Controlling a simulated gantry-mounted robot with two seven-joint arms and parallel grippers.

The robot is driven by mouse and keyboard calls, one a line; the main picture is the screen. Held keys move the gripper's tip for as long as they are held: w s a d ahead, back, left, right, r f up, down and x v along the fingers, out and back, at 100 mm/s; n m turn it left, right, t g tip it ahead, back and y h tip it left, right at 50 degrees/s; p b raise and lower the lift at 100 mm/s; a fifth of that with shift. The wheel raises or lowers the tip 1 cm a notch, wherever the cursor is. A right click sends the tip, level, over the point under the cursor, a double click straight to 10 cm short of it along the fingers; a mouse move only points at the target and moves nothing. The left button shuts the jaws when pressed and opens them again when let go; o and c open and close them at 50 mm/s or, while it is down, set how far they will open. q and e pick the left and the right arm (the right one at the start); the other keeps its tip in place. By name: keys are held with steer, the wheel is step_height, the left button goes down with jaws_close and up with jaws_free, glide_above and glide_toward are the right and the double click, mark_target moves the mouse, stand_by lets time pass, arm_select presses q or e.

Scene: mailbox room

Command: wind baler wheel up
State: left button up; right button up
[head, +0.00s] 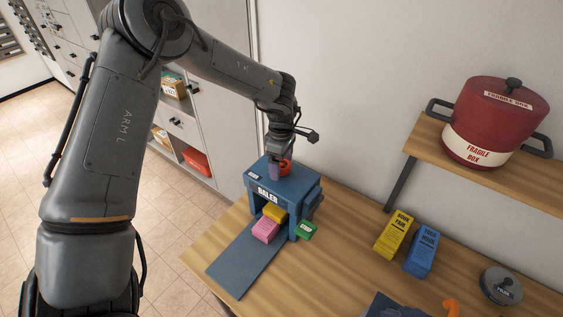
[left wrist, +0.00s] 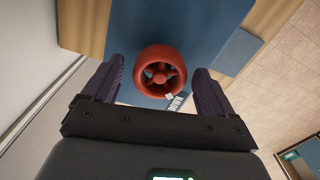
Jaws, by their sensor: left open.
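The blue baler (head: 288,188) stands on the wooden table, with pink and yellow blocks (head: 268,222) in its front opening. Its red wheel (head: 285,167) is on top, partly hidden by my gripper in the head view. In the left wrist view the spoked red wheel (left wrist: 160,72) lies between my fingers. My left gripper (left wrist: 160,88) is open, one finger on each side of the wheel, with a gap visible at both sides. In the head view my left gripper (head: 279,168) points down at the baler top. My right gripper is not in view.
A blue ramp (head: 245,258) runs from the baler's opening. A green block (head: 306,231) is at its right side. Yellow (head: 394,236) and blue boxes (head: 422,252) and a grey round tin (head: 501,285) stand to the right. A red pot (head: 492,122) sits on the shelf above.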

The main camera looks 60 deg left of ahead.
arm_select(q)
steer(key=c, duration=1.1)
steer(key=shift+o, duration=0.2)
